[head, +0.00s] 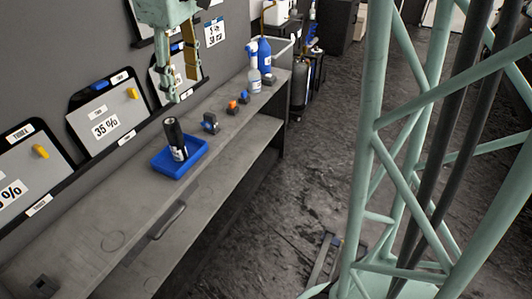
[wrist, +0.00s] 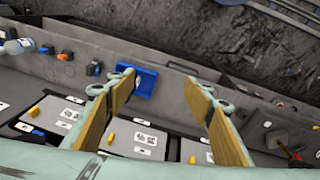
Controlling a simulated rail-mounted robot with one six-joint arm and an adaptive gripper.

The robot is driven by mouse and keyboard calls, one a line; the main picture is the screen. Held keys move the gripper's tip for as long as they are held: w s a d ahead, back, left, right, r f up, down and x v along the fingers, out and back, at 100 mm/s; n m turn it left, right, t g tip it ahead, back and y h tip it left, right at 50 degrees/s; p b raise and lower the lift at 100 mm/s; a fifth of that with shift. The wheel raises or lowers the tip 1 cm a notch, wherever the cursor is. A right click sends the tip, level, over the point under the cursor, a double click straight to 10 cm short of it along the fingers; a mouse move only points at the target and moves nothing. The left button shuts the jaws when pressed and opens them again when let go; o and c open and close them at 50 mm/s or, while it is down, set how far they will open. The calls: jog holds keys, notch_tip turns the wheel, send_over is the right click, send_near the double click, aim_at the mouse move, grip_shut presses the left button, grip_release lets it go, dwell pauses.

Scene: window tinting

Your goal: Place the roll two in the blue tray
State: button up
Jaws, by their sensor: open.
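The blue tray (head: 186,168) lies on the grey workbench in the head view. A dark roll (head: 172,133) with a white label stands in it, leaning slightly; the label is too small to read, so I cannot confirm it is roll two. My gripper (head: 182,88) is above the bench, higher than the roll and apart from it, with its jaws open and empty. In the wrist view the open fingers (wrist: 163,80) frame bare bench, and the blue tray (wrist: 147,82) is partly hidden by the left finger.
Small blocks (head: 210,123) and spray bottles (head: 254,80) stand along the bench to the right of the tray. Dark panels with tint cards (head: 103,115) lean on the wall behind. The bench top in front left of the tray (head: 100,225) is mostly clear.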

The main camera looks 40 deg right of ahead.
jog(key=s+r+m+t, duration=0.1)
jog(key=s+m, duration=0.6)
jog(key=s, duration=2.8)
jog(key=shift+t, duration=0.4)
jog(key=shift+r, duration=0.1)
notch_tip(320, 180, down, 5)
jog(key=b, duration=0.5)
jog(key=shift+w+r, duration=0.15)
